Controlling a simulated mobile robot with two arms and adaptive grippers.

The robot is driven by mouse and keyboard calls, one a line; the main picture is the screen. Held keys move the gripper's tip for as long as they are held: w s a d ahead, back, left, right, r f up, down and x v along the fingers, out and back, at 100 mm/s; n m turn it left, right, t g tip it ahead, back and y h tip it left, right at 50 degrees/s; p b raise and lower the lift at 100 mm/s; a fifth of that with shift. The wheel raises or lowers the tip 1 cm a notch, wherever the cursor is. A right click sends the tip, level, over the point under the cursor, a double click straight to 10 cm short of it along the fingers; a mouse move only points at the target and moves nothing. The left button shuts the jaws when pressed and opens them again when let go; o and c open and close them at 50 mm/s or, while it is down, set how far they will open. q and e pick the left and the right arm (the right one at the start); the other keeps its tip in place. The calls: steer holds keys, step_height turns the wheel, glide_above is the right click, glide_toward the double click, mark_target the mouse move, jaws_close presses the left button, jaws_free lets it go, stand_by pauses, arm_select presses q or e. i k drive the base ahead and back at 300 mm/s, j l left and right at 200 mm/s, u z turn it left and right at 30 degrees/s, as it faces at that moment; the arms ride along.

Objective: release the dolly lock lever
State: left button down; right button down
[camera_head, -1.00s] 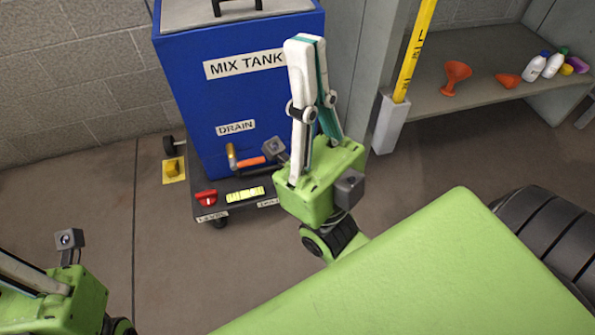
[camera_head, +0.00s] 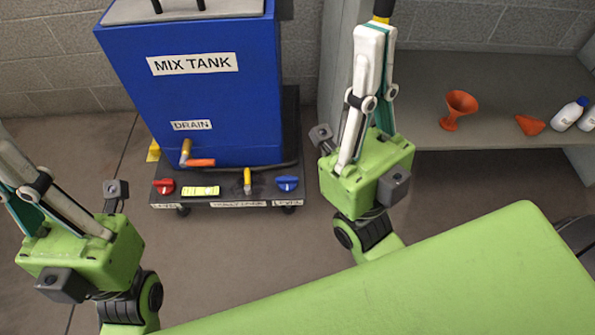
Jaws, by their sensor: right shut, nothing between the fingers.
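The dolly lock lever (camera_head: 247,181) is a small yellow-tipped upright handle at the front middle of the dark dolly (camera_head: 225,192), above a hard-to-read label (camera_head: 238,203). It is in clear sight in the head view. My left gripper (camera_head: 22,185) is at the left edge, apart from the dolly. Its fingertips are cut off by the frame, so its opening is unclear.
The blue mix tank (camera_head: 200,100) stands on the dolly, with an orange-handled drain valve (camera_head: 200,162). A grey shelf (camera_head: 425,130) holds funnels and bottles at right.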

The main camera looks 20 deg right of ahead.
mark_target(247, 177)
steer(key=l, duration=0.6)
steer(key=k+l+u, duration=0.1)
steer(key=l, duration=0.5)
steer(key=k+l, duration=0.1)
steer(key=l, duration=0.55)
